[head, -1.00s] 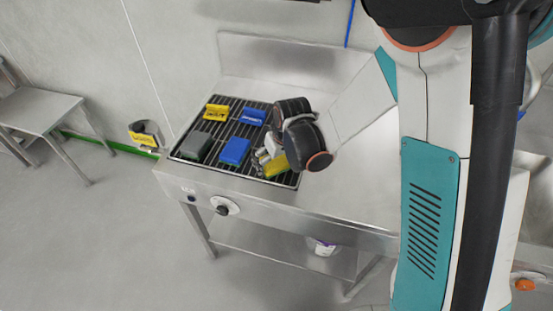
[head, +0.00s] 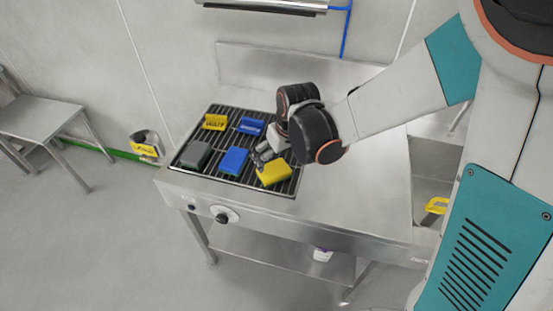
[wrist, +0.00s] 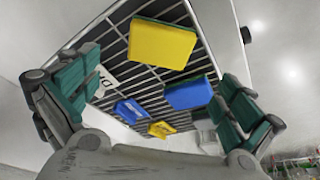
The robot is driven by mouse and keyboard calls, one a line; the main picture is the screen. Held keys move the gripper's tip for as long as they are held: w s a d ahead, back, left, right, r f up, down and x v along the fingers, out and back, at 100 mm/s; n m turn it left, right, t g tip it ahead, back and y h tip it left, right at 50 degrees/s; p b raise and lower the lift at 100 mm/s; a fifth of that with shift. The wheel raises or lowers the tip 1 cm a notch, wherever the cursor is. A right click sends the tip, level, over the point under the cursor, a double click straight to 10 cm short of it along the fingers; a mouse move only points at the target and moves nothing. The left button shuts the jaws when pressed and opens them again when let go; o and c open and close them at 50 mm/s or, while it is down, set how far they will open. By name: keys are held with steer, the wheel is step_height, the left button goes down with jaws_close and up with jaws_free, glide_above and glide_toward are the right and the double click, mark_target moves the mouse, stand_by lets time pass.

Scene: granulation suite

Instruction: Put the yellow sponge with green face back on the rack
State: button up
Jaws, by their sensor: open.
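The yellow sponge (head: 274,172) lies flat on the black-barred rack (head: 218,108), near its front right corner. In the wrist view the yellow sponge (wrist: 162,43) shows its yellow top and a thin green strip along one edge; its underside is hidden. My gripper (head: 264,153) is just behind the sponge in the head view, apart from it. In the wrist view my gripper (wrist: 160,80) has its fingers spread wide with nothing held between them.
A blue sponge (head: 234,160) and a dark grey block (head: 195,155) lie left of the yellow sponge on the rack. A yellow labelled piece (head: 214,122) and a blue labelled piece (head: 251,126) stand behind. The steel bench top (head: 345,205) is clear at right.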

steer(key=shift+v, duration=1.35)
steer(key=shift+d, duration=0.1)
